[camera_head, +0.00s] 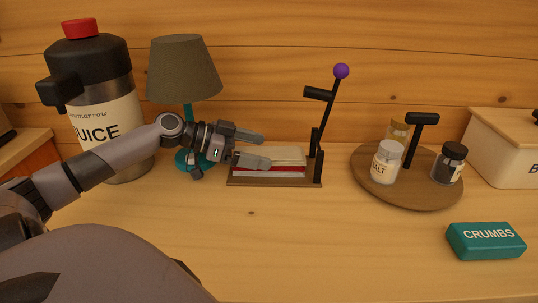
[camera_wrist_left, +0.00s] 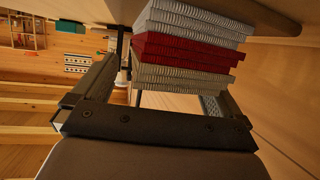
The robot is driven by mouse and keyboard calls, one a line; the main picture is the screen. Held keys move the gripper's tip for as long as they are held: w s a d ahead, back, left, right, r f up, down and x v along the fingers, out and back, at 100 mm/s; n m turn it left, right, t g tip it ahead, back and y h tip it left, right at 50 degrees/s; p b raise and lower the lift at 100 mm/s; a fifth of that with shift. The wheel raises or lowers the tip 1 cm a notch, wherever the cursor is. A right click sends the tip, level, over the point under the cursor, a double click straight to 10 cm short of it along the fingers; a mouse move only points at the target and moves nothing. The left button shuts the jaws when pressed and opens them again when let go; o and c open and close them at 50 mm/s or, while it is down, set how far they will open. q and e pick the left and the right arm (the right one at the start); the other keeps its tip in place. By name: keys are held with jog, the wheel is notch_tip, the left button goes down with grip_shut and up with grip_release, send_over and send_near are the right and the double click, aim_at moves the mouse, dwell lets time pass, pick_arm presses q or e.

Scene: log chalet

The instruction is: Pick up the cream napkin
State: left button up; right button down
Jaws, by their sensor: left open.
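The cream napkin (camera_head: 288,152) lies on top of a flat stack in a dark napkin holder (camera_head: 321,170) on the counter. Red (camera_head: 290,168) and pale grey layers lie under it. In the left wrist view the stack appears inverted, with the cream layer (camera_wrist_left: 185,77) nearest my gripper. My left gripper (camera_head: 266,150) is open and empty at the left end of the stack. One finger is behind and one in front, partly hiding the cream napkin. I cannot tell whether they touch it. My right gripper is not in view.
The holder's upright lever with a purple knob (camera_head: 341,71) rises at its right end. A lamp (camera_head: 184,70) and a juice dispenser (camera_head: 104,92) stand behind my left arm. A round tray (camera_head: 412,198) with shakers, a cream box (camera_head: 500,145) and a teal crumbs box (camera_head: 486,243) are right. The front-middle counter is clear.

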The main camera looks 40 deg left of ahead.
pick_arm(q)
jog(key=shift+w+d+f, duration=0.2)
jog(key=shift+w+d, duration=0.15)
jog(key=shift+w, duration=0.15)
jog(key=c, duration=1)
